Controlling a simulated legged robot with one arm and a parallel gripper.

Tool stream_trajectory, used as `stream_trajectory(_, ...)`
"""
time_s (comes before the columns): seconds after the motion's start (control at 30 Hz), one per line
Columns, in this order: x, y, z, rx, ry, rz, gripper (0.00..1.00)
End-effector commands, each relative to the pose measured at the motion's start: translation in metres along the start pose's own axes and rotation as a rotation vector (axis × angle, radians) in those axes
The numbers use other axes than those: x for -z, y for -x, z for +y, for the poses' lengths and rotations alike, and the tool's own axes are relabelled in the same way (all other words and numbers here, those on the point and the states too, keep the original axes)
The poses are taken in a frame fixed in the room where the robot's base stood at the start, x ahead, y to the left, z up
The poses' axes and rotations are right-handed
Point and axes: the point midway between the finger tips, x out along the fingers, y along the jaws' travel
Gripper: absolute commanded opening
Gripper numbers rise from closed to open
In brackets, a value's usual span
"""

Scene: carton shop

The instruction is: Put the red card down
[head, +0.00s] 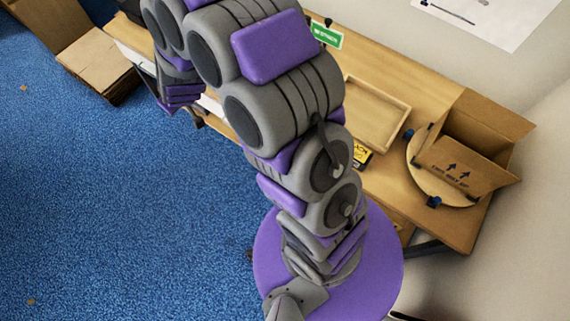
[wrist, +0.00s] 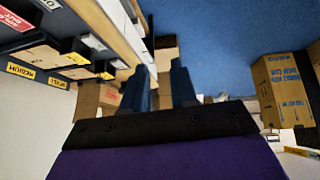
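A red card with white lettering (wrist: 15,20) shows at the top left corner of the wrist view, partly cut off by the frame edge; its words are too small to read surely. It is well apart from my gripper (wrist: 157,85), whose two dark fingers stand apart with nothing seen between them. In the head view no red card is seen. There my arm reaches up to the far left end of the bench, and its links hide most of my gripper.
A wooden bench (head: 384,64) runs along the wall. It bears a shallow tray (head: 375,113), a round turntable (head: 424,177) with an open carton (head: 464,165), and a green card (head: 326,34). Flat cartons (head: 97,62) lie on the blue floor (head: 120,200), which is otherwise largely clear.

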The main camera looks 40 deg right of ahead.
Motion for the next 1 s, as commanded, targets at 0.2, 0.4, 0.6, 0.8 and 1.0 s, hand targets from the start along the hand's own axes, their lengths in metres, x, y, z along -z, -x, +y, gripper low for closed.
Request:
stream_trajectory(0.2, -0.021, 0.087, -0.02, 0.127, -0.047, -0.121, 0.27)
stream_trajectory(0.4, -0.066, 0.166, -0.028, 0.174, -0.086, -0.275, 0.27)
stream_trajectory(0.6, -0.126, 0.245, -0.025, 0.156, -0.14, -0.45, 0.27)
stream_trajectory(0.8, -0.194, 0.317, -0.017, 0.081, -0.218, -0.628, 0.27)
stream_trajectory(1.0, -0.238, 0.36, -0.012, 0.015, -0.283, -0.74, 0.27)
